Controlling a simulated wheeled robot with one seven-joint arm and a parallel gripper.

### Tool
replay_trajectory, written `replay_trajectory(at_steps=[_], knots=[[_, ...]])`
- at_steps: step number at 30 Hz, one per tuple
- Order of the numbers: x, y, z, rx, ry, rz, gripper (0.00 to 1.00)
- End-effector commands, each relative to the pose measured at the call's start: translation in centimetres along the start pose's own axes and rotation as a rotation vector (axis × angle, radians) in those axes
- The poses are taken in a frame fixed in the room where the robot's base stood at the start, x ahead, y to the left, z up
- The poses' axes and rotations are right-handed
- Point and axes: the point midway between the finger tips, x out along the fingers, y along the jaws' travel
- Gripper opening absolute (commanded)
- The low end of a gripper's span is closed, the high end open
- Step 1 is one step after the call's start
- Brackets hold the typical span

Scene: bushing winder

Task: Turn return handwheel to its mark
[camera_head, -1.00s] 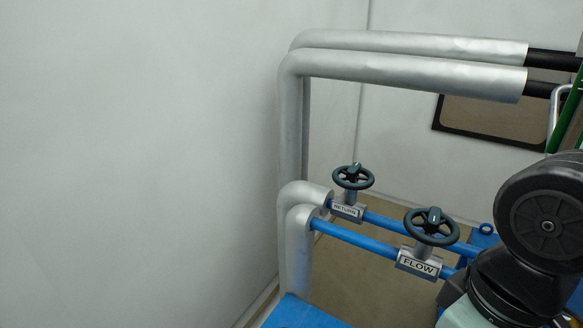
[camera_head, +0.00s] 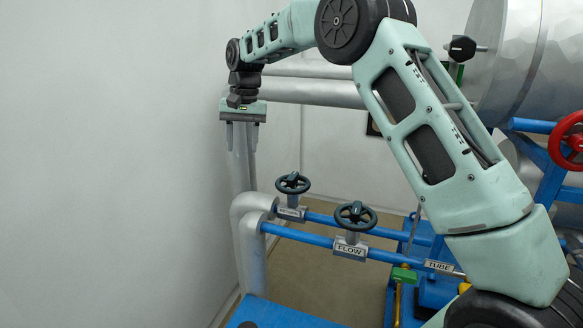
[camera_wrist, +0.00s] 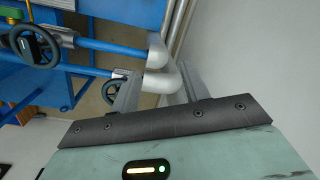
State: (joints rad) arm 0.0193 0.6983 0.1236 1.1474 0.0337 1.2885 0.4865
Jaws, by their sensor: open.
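The return handwheel (camera_head: 292,183) is dark green-grey with a raised hub bar. It sits on the rear blue pipe's valve, whose label (camera_head: 290,213) is partly covered. My gripper (camera_head: 241,148) points down, open and empty, above and left of this wheel and apart from it, in front of the vertical grey pipe. In the wrist view, the return handwheel (camera_wrist: 112,93) lies beside the left finger, partly hidden by it. I cannot make out its mark. The similar flow handwheel (camera_head: 355,215) stands nearer, above its FLOW label (camera_head: 350,250).
Silver pipe elbows (camera_head: 250,207) stand left of the valves, near the bare wall (camera_head: 110,150). A silver horizontal pipe (camera_head: 315,92) runs behind my wrist. A red handwheel (camera_head: 573,140) and a large silver drum (camera_head: 510,60) are at the right.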

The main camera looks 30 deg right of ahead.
Motion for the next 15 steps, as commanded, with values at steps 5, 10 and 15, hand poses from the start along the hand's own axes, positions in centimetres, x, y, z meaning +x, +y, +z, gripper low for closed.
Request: replay_trajectory(at_steps=[5,10,15], knots=[[-1.5,7.1,-8.7,0.259,0.031,0.041,0.45],[-2.1,12.2,-12.5,0.417,0.054,0.075,0.45],[-2.1,14.4,-13.7,0.483,0.065,0.091,0.45]])
